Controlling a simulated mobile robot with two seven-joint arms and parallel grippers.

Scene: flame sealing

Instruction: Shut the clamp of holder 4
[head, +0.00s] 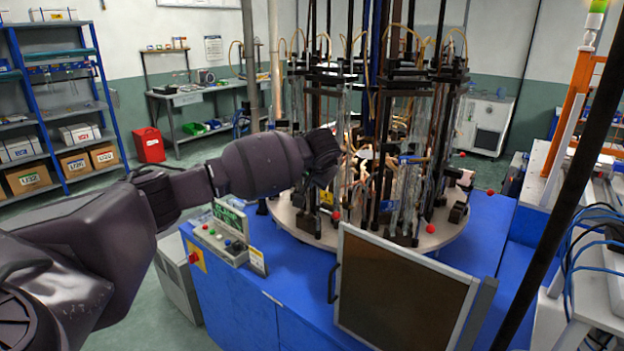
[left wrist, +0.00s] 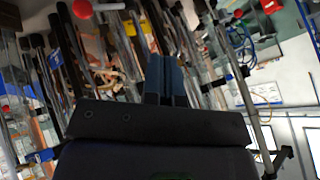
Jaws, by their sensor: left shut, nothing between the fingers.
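My left arm reaches in from the left to the round carousel of glass-tube holders (head: 375,130). Its gripper fingers are hidden behind my wrist in the head view. In the left wrist view the left gripper (left wrist: 167,78) has its fingers together with nothing between them, pointing in among the rods and tubes. In the head view, red knobs (head: 336,215) and (head: 430,229) sit low on the holders. No holder number is readable, so I cannot tell which is holder 4 or how its clamp stands. My right gripper is not in view.
The holders stand on a pale round table (head: 290,222) over a blue cabinet (head: 225,290). A control box (head: 220,240) sits at the front left edge. A dark framed panel (head: 400,295) stands in front. A dark pole crosses the right side.

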